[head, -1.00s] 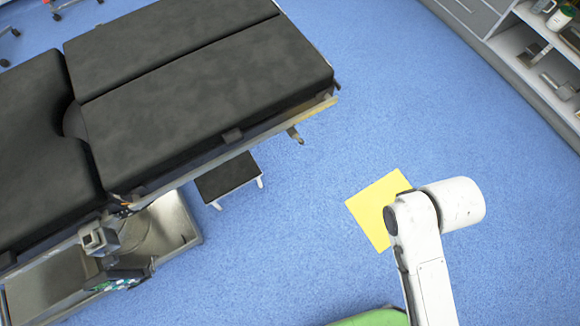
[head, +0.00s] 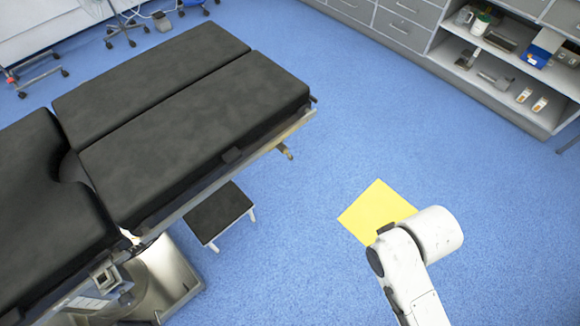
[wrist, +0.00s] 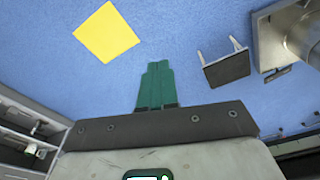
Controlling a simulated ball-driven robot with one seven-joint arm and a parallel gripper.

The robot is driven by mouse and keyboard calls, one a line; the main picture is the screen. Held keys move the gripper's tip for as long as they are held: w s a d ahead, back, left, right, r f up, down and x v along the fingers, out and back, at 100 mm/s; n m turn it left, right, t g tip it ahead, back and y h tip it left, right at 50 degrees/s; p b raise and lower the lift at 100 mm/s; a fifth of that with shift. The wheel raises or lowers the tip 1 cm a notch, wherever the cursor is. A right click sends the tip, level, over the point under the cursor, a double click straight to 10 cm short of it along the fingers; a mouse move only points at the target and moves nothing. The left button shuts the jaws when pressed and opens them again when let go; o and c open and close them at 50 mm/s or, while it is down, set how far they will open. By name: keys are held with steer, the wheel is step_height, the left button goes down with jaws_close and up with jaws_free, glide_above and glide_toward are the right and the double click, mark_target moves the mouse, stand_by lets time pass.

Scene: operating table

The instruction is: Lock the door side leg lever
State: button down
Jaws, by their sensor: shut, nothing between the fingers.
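The operating table (head: 190,130) with black leg pads fills the left of the head view. A small lever-like fitting (head: 287,152) sticks out below the side rail near the table's end; I cannot tell whether it is locked. My gripper (wrist: 156,68) shows in the wrist view as two green fingers, shut and empty, pointing over the blue floor. It is apart from the table. In the head view only my white arm shows at the lower right, and the gripper is hidden.
A black step stool (head: 220,213) stands beside the table; it also shows in the wrist view (wrist: 227,68). A yellow square (head: 375,210) lies on the floor. Cabinets and shelves (head: 500,60) line the upper right. The floor between table and cabinets is clear.

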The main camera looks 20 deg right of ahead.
mark_target(289, 157)
steer(key=w+a+f+m+t+y+b, duration=0.1)
steer(key=w+a+f+t+y+b, duration=0.15)
steer(key=w+a+t, duration=0.35)
steer(key=w+a+f+m+t+y+b, duration=0.15)
steer(key=w+a+f, duration=0.25)
steer(key=w, duration=0.4)
steer(key=w+a+f+m+t+y+b, duration=0.1)
steer(key=w+a+f+t+b, duration=0.25)
steer(key=w, duration=0.35)
steer(key=d+f+m+t+h+b, duration=0.4)
steer(key=m+t+h, duration=0.3)
steer(key=m, duration=0.6)
steer(key=w+h+b, duration=0.1)
steer(key=h, duration=0.1)
steer(key=shift+d+f+h, duration=0.15)
steer(key=shift+f+h, duration=0.15)
steer(key=x, duration=1.4)
steer(key=shift+s+r, duration=0.1)
steer(key=shift+r, duration=0.15)
steer(key=shift+f+t+b, duration=0.15)
steer(key=shift+t+b, duration=0.15)
steer(key=shift+b, duration=0.2)
